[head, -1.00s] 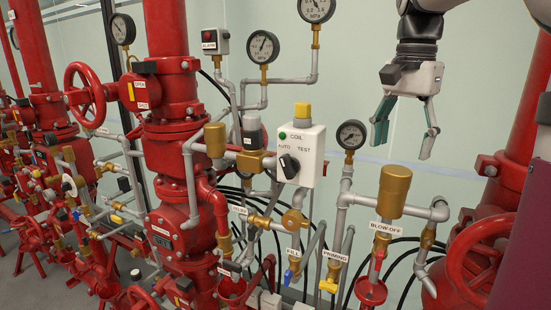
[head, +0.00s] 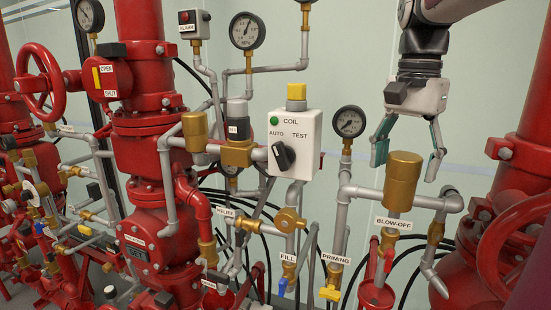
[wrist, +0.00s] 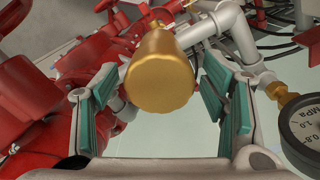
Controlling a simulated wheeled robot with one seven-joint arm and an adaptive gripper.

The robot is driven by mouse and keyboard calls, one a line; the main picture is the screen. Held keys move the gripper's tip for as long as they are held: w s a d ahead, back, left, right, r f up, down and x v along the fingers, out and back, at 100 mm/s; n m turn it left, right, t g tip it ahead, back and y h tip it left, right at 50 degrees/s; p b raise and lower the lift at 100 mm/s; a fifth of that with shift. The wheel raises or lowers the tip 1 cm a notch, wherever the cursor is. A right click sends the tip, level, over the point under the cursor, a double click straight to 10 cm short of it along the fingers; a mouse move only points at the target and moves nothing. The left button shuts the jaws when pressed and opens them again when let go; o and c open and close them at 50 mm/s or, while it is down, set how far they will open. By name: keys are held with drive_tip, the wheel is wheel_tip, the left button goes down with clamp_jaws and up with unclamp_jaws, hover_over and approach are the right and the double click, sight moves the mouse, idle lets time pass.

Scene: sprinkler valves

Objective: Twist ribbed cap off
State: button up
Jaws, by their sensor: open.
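The brass cap (head: 403,180), a wide cylinder, stands upright on the grey pipework above the BLOW-OFF label in the head view. In the wrist view the cap (wrist: 160,75) shows end-on with a slightly faceted rim, so its ribs are hard to make out. My gripper (head: 407,168) points down over the cap, with its teal-padded fingers wide apart. In the wrist view the cap appears between the two fingers of my gripper (wrist: 157,92), with a visible gap on each side. I see no contact.
A pressure gauge (head: 349,121) stands just left of the cap and shows close by at the right in the wrist view (wrist: 304,125). A white control box (head: 295,143) is further left. A red handwheel (head: 515,250) is at right. Pale wall behind is clear.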

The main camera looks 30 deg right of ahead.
drive_tip(key=c, duration=1.3)
drive_tip(key=shift+o, duration=0.2)
drive_tip(key=shift+r+n+p, duration=0.1)
drive_tip(key=shift+n+p, duration=0.6)
drive_tip(key=shift+p, duration=0.1)
drive_tip(key=shift+n+p, duration=1.9)
drive_tip(key=shift+n+p, duration=0.55)
drive_tip(key=shift+n, duration=0.05)
drive_tip(key=shift+n+p, duration=1.45)
drive_tip(key=shift+n, duration=0.15)
drive_tip(key=shift+s+n+p, duration=0.1)
drive_tip(key=shift+n+p, duration=0.25)
drive_tip(key=shift+n, duration=1.25)
